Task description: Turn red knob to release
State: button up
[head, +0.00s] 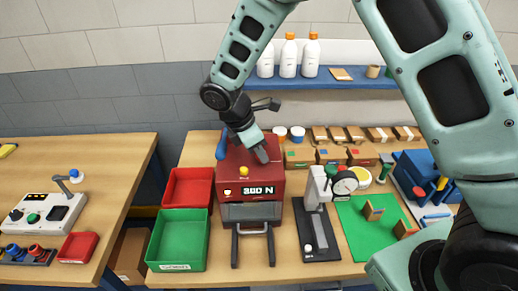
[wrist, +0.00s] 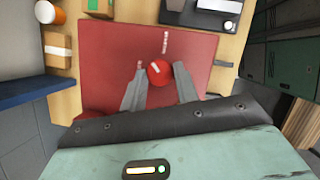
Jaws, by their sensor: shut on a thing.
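The red knob (wrist: 159,73) sits on top of the red machine (head: 240,170) and carries a white pointer mark. In the wrist view my gripper (wrist: 160,67) has one finger on each side of the knob, closed on it. In the head view my gripper (head: 262,154) reaches down to the machine's top and hides the knob. The machine's front has a display (head: 262,191) that reads about 300 N. A yellow button (head: 243,171) is on its top near the front.
Left of the machine are a red bin (head: 187,188) and a green bin (head: 178,240). A dial gauge stand (head: 318,225) stands to the right, beside a green mat (head: 372,228). Small boxes (head: 330,155) line the back. A blue handle (head: 223,144) rises at the machine's left.

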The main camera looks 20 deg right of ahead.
jog(key=m, duration=0.1)
jog(key=m+g, duration=0.1)
jog(key=m, duration=0.2)
jog(key=shift+w+d+m+g, duration=0.1)
jog(key=shift+w+m+g, duration=0.2)
jog(key=shift+g, duration=0.1)
jog(key=shift+m+g+y, duration=0.5)
jog(key=shift+m+g, duration=0.1)
jog(key=shift+m, duration=1.3)
jog(key=shift+d+r, duration=0.1)
jog(key=o, duration=1)
jog(key=shift+c, duration=0.2)
jog(key=b+v, duration=0.4)
jog(key=v, duration=1.3)
jog(key=shift+w+b, duration=0.15)
jog(key=shift+b, duration=0.15)
jog(key=shift+r, duration=0.1)
